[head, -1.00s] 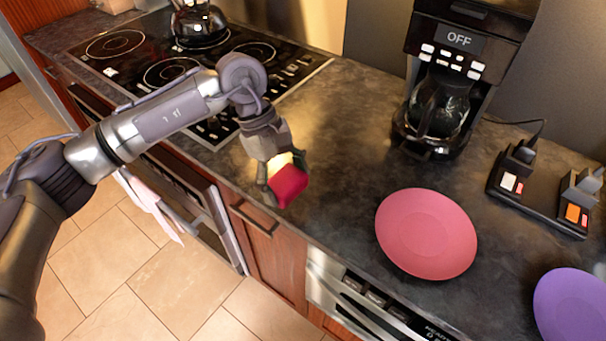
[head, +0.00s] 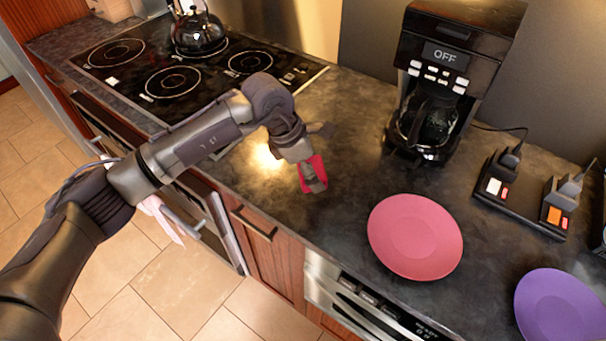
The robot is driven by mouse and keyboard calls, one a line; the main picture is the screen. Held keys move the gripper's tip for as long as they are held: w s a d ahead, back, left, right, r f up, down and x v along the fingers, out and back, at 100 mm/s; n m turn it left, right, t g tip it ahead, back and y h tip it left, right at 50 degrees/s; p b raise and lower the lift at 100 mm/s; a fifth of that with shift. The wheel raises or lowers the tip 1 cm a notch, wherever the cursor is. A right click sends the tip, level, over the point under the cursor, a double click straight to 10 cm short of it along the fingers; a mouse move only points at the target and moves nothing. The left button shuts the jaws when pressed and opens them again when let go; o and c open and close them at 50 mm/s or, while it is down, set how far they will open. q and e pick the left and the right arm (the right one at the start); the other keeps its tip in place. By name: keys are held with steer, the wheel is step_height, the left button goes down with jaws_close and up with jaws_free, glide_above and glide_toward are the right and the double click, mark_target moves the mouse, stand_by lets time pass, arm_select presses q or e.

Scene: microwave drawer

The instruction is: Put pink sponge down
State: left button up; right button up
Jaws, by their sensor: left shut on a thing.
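The pink sponge (head: 318,163) shows as a deep pink-red block in my left gripper (head: 312,178), over the dark countertop left of the pink plate. The gripper is shut on it and points down and slightly right. The gripper's fingers cover part of the sponge. I cannot tell whether the sponge touches the counter. My right gripper is not in view.
A pink plate (head: 415,237) and a purple plate (head: 563,306) lie on the counter (head: 360,130). A coffee maker (head: 440,85) stands at the back, with a charger block (head: 522,195) to its right. A stove (head: 190,75) with a kettle (head: 199,30) is at left.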

mark_target(299, 172)
arm_select(q)
steer(key=shift+w+a+f, duration=0.2)
steer(key=shift+a+f, duration=0.15)
steer(key=shift+a, duration=0.15)
steer(key=shift+w+a+f, duration=0.15)
steer(key=shift+a+f, duration=0.2)
steer(key=shift+a, duration=0.15)
step_height(299, 172, down, 3)
steer(key=shift+f+p, duration=0.1)
steer(key=shift+p, duration=1)
steer(key=shift+f, duration=0.4)
steer(key=shift+f+b, duration=0.2)
steer(key=shift+b, duration=0.1)
steer(key=o, duration=0.9)
steer(key=shift+r, duration=0.1)
steer(key=shift+r, duration=0.15)
